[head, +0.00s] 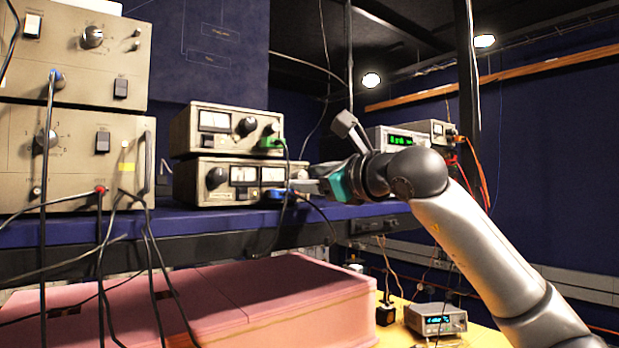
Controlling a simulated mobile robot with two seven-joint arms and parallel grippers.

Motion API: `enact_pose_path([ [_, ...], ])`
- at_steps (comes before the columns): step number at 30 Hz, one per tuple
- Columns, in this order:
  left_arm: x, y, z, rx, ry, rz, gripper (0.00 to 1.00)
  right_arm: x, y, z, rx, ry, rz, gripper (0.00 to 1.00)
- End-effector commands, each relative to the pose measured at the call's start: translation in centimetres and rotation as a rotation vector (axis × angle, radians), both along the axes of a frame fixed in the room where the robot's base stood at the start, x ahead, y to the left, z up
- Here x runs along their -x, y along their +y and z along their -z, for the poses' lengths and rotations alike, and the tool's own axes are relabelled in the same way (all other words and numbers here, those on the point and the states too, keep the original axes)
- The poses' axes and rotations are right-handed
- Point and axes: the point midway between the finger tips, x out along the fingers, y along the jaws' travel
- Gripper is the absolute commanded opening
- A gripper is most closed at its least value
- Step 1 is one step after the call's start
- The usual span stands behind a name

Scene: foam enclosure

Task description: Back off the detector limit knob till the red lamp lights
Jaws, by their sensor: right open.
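Two stacked grey meter units stand on the blue shelf. The upper unit (225,129) has a meter, a black knob (247,126) and a green plug at its right. The lower unit (200,183) has a black knob (216,177) at its left, two meter windows and a blue plug. Labels are too small to read, so I cannot tell which knob is the detector limit. I see no lit red lamp. My right gripper (300,187) is open at the lower unit's right end, pointing left; its fingers partly hide that end. My left gripper is out of view.
Larger beige instruments (80,150) with knobs and hanging cables stand at the left. Cables drop over the edge of the blue shelf (160,222) near my gripper. A pink foam block (230,300) lies below. Small digital instruments (435,319) stand lower right and behind my arm.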

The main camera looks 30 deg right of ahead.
Motion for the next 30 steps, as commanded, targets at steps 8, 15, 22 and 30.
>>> enact_pose_path([
  [8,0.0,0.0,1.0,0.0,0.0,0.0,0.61,1.8,-0.2,0.2,0.002,-0.001,0.002,0.61],
  [15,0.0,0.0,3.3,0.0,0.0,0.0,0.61,7.4,-0.7,0.4,0.003,-0.004,0.005,0.61],
  [22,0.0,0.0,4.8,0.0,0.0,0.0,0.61,12.3,-1.1,0.3,0.002,-0.002,0.004,0.61],
  [30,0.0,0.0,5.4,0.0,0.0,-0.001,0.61,15.0,-1.2,0.1,0.0,0.0,0.001,0.61],
])
